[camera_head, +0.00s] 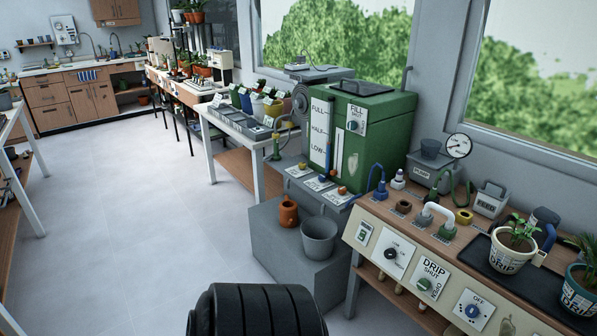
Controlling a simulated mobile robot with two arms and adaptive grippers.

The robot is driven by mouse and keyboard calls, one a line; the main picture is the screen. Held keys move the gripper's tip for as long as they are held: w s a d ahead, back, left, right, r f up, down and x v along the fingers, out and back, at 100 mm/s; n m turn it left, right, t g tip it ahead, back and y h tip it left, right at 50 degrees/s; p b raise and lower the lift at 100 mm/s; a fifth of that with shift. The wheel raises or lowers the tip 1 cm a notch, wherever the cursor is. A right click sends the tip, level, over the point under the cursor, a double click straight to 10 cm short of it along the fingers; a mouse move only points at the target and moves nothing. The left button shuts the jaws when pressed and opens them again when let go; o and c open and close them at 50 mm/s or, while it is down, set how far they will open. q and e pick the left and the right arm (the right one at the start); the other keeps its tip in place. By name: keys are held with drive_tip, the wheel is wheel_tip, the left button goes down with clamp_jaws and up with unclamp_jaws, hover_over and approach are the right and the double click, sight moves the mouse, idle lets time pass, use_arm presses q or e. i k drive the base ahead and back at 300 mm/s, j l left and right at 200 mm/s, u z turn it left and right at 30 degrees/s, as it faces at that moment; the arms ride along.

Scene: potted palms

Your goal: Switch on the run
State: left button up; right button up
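A wooden-topped bench (372,207) at the right has a cream front panel of controls. The panel carries a small green switch (363,234), a black dial (390,254), a green knob (425,284) marked DRIP with SHUT and OPEN, and a blue dial (472,311) with OFF above it. I cannot tell the exact settings. A grey pump box (425,175) labelled PUMP and a round gauge (457,146) stand at the back of the bench. A green tank (365,135) marked FULL, HALF and LOW has a blue FILL knob (352,126). Neither gripper is in view.
A potted plant (506,250) and another pot (579,290) stand on a black tray (478,254). A grey bucket (319,238) and terracotta jug (288,212) stand on a low grey block (267,240). The floor (130,230) at left is clear.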

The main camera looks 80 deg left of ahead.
sight(363, 234)
drive_tip(key=u, duration=1.95)
